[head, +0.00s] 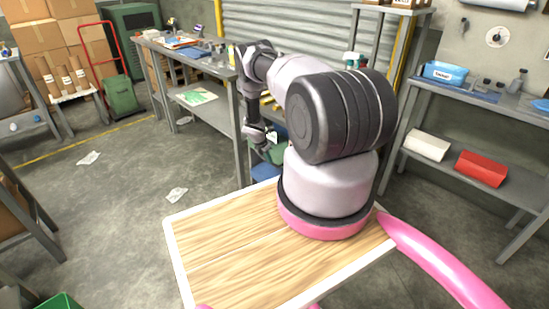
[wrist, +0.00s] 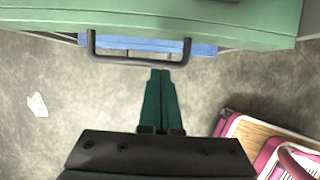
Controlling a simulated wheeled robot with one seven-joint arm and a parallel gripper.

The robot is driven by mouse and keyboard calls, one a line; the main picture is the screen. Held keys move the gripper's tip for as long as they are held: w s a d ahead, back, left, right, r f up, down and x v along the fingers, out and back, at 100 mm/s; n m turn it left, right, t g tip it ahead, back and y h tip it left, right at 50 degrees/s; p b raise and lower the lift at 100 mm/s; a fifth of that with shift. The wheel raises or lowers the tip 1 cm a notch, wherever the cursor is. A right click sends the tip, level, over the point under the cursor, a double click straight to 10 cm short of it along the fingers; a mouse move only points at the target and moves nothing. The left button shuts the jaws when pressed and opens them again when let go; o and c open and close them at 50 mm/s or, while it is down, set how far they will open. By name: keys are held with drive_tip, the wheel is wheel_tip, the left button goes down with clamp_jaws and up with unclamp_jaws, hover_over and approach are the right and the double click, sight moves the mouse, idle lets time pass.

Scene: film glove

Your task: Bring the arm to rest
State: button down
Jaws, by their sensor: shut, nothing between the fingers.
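My arm stands on my wood-topped base in the head view, folded at the elbow with its wrist hanging down. My gripper (head: 264,148) points down beyond the base's far edge, partly hard to make out against dark things behind it. In the wrist view my gripper (wrist: 161,75) shows its two long green fingers side by side, shut and empty. Their tips lie just below a dark handle (wrist: 138,61) in the picture; I cannot tell the gap in depth.
A green case (wrist: 200,22) spans the top of the wrist view, with blue behind the handle. A grey workbench (head: 212,103) stands behind my arm, and a shelf (head: 448,165) at right. Open concrete floor with paper scraps (head: 176,194) lies at left.

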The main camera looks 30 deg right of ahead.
drive_tip(key=v, duration=0.9)
drive_tip(key=shift+r, duration=0.3)
drive_tip(key=a+r+m+t, duration=0.1)
drive_tip(key=a+r+m, duration=0.15)
drive_tip(key=r, duration=0.85)
drive_tip(key=a+r+m, duration=0.1)
drive_tip(key=r+m, duration=0.3)
drive_tip(key=r, duration=0.7)
drive_tip(key=a+r+m+t, duration=0.1)
drive_tip(key=r+m, duration=0.2)
drive_tip(key=r, duration=0.8)
drive_tip(key=s+a+r+m+y, duration=0.1)
drive_tip(key=s+a+r+m, duration=0.2)
drive_tip(key=r, duration=0.5)
drive_tip(key=s+a+r+m+y, duration=0.15)
drive_tip(key=s+r, duration=0.25)
drive_tip(key=r, duration=0.4)
drive_tip(key=s+a+r+m+t+y, duration=0.1)
drive_tip(key=s+a+r+m, duration=0.2)
drive_tip(key=s, duration=0.7)
drive_tip(key=s+a+r+m+t+y, duration=0.1)
drive_tip(key=s+a+r+m, duration=0.3)
drive_tip(key=s, duration=0.6)
drive_tip(key=s+a+r+m+t+y, duration=0.1)
drive_tip(key=s+a+r+m+t, duration=0.1)
drive_tip(key=s+a+r+m, duration=0.2)
drive_tip(key=shift+s+a+r+y, duration=0.35)
drive_tip(key=shift+s+a+r, duration=0.45)
drive_tip(key=shift+s+r, duration=1.6)
drive_tip(key=shift+s+f, duration=0.65)
